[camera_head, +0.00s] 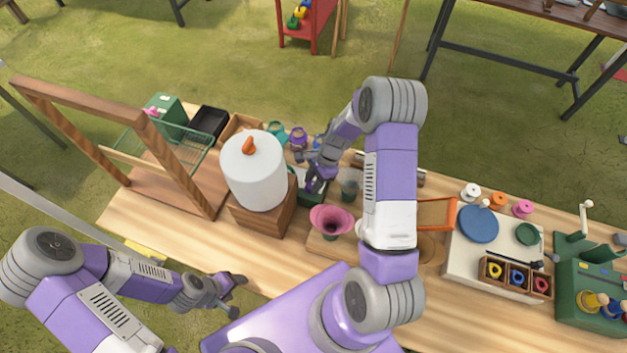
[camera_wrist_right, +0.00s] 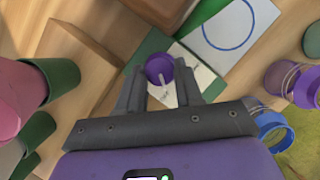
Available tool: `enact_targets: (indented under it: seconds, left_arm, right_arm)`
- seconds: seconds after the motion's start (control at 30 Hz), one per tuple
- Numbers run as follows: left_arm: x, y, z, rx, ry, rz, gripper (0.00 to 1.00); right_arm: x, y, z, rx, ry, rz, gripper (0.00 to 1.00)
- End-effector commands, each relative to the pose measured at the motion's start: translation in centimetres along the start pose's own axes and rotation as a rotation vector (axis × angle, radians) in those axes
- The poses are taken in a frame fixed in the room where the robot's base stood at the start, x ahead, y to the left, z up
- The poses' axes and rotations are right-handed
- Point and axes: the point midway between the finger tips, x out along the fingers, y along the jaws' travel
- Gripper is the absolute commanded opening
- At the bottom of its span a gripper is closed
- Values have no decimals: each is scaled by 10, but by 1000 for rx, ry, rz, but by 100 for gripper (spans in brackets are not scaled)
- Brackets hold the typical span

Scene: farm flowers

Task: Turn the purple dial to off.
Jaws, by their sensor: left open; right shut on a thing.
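The purple dial (camera_wrist_right: 160,69) shows in the right wrist view, on a green box (camera_wrist_right: 148,45) with a white label (camera_wrist_right: 190,75). A pale pointer line on the dial runs toward the bottom of that view; the label's lettering is too small to read. My right gripper (camera_wrist_right: 163,85) has a finger on each side of the dial and is shut on it. In the head view my right gripper (camera_head: 316,186) is down at the green box (camera_head: 311,198), and the dial is hidden there. My left gripper (camera_head: 238,295) is open and empty by the table's front edge.
A white canister (camera_head: 254,175) on a wooden block stands left of the green box. A pink funnel-shaped flower (camera_head: 331,219) stands close in front. A wooden frame (camera_head: 125,140) stands at the left.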

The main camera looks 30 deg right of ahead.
Motion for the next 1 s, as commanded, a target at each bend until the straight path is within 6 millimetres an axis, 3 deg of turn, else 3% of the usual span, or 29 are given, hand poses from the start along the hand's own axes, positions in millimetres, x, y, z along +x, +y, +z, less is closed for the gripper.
enact_targets:
  seconds: [0.23,0.27,0.4,0.77,1.0]
  left_arm:
    - [0,0,0,0,0,0,61]
    - [0,0,0,0,0,0,61]
    - [0,0,0,0,0,0,61]
    - [0,0,0,0,0,0,61]
    - [-2,1,0,0,0,0,61]
  right_arm:
    - [-1,-1,0,-1,0,-2,5]
    - [-1,-1,0,-1,0,-2,38]
    - [-1,-1,0,-2,0,-1,60]
    - [-6,-1,0,-2,1,-2,61]
    - [-44,-2,0,-3,2,-5,61]
